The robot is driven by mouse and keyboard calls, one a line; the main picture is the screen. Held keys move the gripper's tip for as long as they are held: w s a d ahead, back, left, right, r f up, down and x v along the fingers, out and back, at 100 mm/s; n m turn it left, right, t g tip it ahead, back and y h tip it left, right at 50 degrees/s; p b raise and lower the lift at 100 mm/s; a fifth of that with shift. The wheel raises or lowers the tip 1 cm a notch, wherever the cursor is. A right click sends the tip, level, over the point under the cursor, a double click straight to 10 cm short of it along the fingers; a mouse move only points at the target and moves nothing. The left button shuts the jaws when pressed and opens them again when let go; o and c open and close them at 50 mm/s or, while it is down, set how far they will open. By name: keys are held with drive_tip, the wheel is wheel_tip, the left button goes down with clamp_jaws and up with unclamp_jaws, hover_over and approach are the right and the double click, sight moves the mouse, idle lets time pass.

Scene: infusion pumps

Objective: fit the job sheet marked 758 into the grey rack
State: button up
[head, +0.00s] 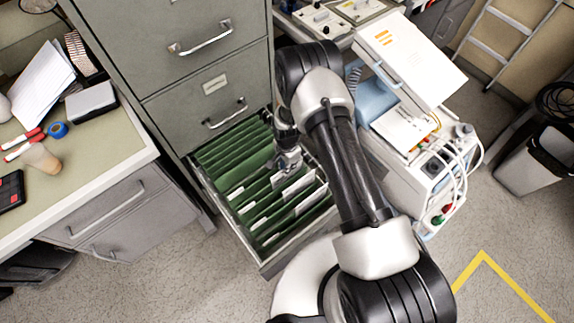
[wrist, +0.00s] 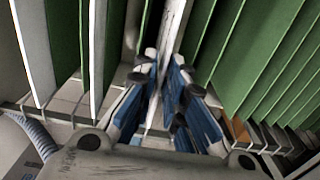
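My gripper (head: 287,158) is down in the open drawer among the green folders and white sheets. In the wrist view its blue-padded fingers (wrist: 165,95) are close together, on either side of the edge of an upright white sheet (wrist: 171,30). I cannot tell whether both pads press on it. No number can be read on any sheet, so I cannot pick out 758. Several white-topped sheets (head: 298,187) stand between the folders in front of the gripper. I cannot identify the grey rack for certain.
The grey cabinet (head: 215,60) rises behind its open drawer (head: 272,262). A desk (head: 90,165) with papers, pens and blue tape is at the left. A white device cart with cables (head: 440,165) stands close on the right. A bin (head: 535,165) is at far right.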

clamp_jaws()
wheel_tip(320, 180, up, 10)
drive_tip(key=p, duration=0.6)
idle(0.5)
